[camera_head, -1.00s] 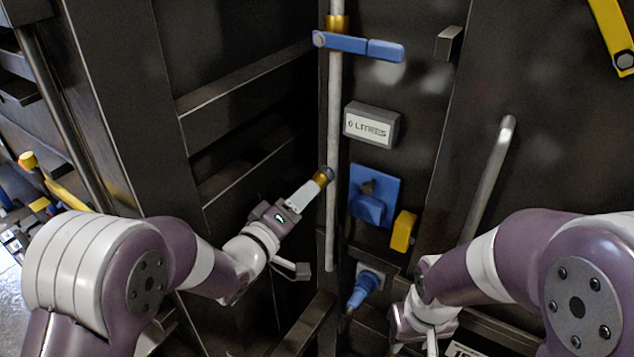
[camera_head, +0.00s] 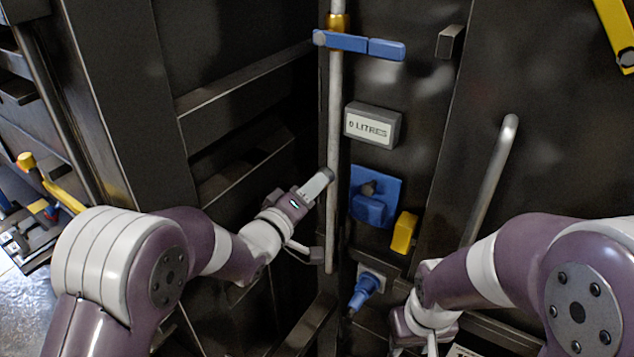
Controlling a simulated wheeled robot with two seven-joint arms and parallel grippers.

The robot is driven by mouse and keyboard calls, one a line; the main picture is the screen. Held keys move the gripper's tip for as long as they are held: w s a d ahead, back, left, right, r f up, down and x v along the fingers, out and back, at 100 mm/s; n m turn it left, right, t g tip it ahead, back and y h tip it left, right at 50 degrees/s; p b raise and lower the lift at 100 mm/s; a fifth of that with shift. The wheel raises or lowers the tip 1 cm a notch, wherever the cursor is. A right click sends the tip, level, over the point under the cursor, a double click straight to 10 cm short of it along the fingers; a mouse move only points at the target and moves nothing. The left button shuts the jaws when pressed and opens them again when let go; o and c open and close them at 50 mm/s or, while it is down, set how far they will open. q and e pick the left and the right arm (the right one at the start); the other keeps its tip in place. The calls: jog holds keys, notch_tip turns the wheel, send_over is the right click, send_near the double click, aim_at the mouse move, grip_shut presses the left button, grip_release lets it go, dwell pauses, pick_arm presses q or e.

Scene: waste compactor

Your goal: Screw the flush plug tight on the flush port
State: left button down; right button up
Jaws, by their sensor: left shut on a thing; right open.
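My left gripper (camera_head: 326,176) is shut beside the vertical grey pipe (camera_head: 333,120), at about its middle height. Its pale fingers point up and to the right, and only a small dark end shows at their tips. The flush plug is mostly hidden by the fingers; the brass part is out of sight. I cannot make out the flush port or tell whether the plug touches it. My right gripper (camera_head: 432,345) is low at the bottom edge, partly cut off and away from the plug; it is open.
A blue valve lever (camera_head: 358,45) crosses the pipe's top. A "0 LITRES" display (camera_head: 371,126), a blue box (camera_head: 375,195) and a yellow block (camera_head: 404,232) are right of the pipe. A blue connector (camera_head: 364,290) sits below. A slanted grey bar (camera_head: 490,180) stands near my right arm.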

pick_arm(q)
jog(key=m+b, duration=0.4)
jog(key=m, duration=0.1)
dwell(0.3)
jog(key=m+b, duration=0.5)
dwell(0.4)
